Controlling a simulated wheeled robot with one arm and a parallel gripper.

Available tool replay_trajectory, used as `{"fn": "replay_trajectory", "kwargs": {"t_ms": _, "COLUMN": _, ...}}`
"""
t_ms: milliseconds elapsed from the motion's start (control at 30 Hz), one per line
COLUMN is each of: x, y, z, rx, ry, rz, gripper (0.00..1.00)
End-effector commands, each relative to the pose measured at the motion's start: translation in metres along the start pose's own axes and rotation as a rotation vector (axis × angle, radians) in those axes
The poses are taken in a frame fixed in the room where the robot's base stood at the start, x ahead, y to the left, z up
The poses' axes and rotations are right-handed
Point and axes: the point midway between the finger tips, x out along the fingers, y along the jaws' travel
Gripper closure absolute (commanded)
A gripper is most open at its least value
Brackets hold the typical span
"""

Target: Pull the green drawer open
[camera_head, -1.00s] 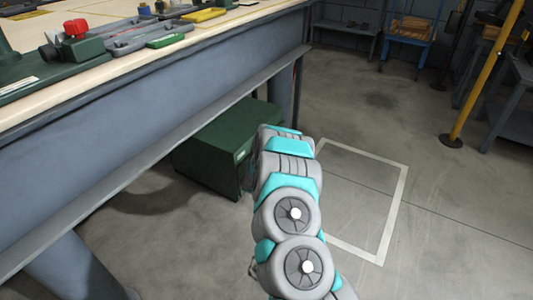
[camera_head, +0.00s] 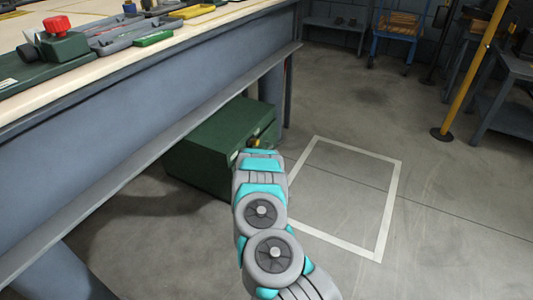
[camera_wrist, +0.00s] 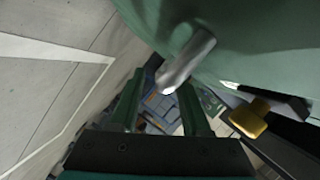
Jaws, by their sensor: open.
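The green drawer unit (camera_head: 212,140) stands on the floor under the workbench. My arm covers part of its front in the head view. In the wrist view its green face (camera_wrist: 260,40) fills the top right, with a grey metal handle (camera_wrist: 190,58) standing out from it. My gripper (camera_wrist: 162,84) is open, its two green fingers apart. The handle's free end shows between the fingertips; I cannot tell whether they touch. A brass-coloured knob (camera_wrist: 250,118) sits right of the fingers beside a dark bar. My gripper's fingers are hidden in the head view.
The workbench (camera_head: 150,100) with tools on top overhangs the drawer unit. A white floor outline (camera_head: 393,195) lies to the right, with clear floor around it. A yellow post (camera_head: 470,70) and a blue cart (camera_head: 400,45) stand farther back.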

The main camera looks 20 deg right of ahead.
Motion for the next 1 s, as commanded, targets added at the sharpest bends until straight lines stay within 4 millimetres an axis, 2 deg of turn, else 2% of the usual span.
{"fn": "replay_trajectory", "kwargs": {"t_ms": 200, "x": 0.016, "y": -0.001, "z": -0.001, "rx": 0.001, "ry": 0.003, "rz": -0.003, "gripper": 0.53}}
{"fn": "replay_trajectory", "kwargs": {"t_ms": 633, "x": 0.021, "y": -0.001, "z": 0.0, "rx": 0.002, "ry": 0.001, "rz": -0.001, "gripper": 0.53}}
{"fn": "replay_trajectory", "kwargs": {"t_ms": 1000, "x": 0.021, "y": -0.001, "z": -0.001, "rx": 0.001, "ry": 0.001, "rz": -0.001, "gripper": 0.94}}
